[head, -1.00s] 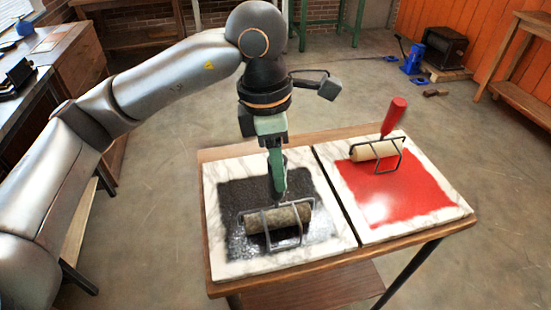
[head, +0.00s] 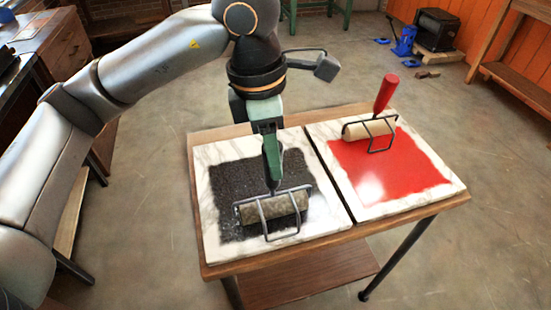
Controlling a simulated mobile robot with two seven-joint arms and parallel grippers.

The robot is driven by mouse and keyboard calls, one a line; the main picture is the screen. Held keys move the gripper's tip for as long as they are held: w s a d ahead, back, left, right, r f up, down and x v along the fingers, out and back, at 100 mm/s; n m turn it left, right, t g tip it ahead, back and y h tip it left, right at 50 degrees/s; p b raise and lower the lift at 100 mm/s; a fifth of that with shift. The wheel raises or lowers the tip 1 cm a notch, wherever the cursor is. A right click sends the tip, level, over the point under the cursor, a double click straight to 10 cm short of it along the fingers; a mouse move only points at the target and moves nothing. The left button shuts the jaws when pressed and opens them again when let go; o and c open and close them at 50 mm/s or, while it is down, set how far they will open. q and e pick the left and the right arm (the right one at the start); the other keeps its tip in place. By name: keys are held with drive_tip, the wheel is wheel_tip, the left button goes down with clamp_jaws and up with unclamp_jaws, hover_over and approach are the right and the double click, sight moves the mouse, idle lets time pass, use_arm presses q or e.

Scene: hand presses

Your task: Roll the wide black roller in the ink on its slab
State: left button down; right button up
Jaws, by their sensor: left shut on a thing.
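The wide roller (head: 287,203) lies on the black ink (head: 240,183) of the left marble slab (head: 214,246), near the front of the ink patch. Its cylinder looks mottled grey-brown with dark ink, inside a wire frame. My left gripper (head: 272,180) points down from above and is shut on the roller's handle, which is mostly hidden by the fingers. The roller's cylinder seems to touch the ink. My right gripper is not in view.
A second marble slab (head: 447,191) with red ink (head: 385,168) stands to the right. On it rests a cream roller (head: 368,128) with an upright red handle (head: 385,94). Both slabs sit on a wooden table (head: 235,266). A bench (head: 66,45) stands at the left.

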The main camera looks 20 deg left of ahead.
use_arm(q)
drive_tip(key=shift+w+a+p, duration=0.65)
drive_tip(key=shift+w+a, duration=3)
drive_tip(key=shift+w, duration=1.8)
drive_tip(key=s+d+b, duration=0.2)
drive_tip(key=s+d, duration=0.6)
drive_tip(key=s, duration=0.4)
drive_tip(key=shift+s+d+b, duration=0.2)
drive_tip(key=shift+b, duration=0.15)
wheel_tip(320, 180, up, 5)
drive_tip(key=p, duration=0.3)
drive_tip(key=shift+p, duration=0.3)
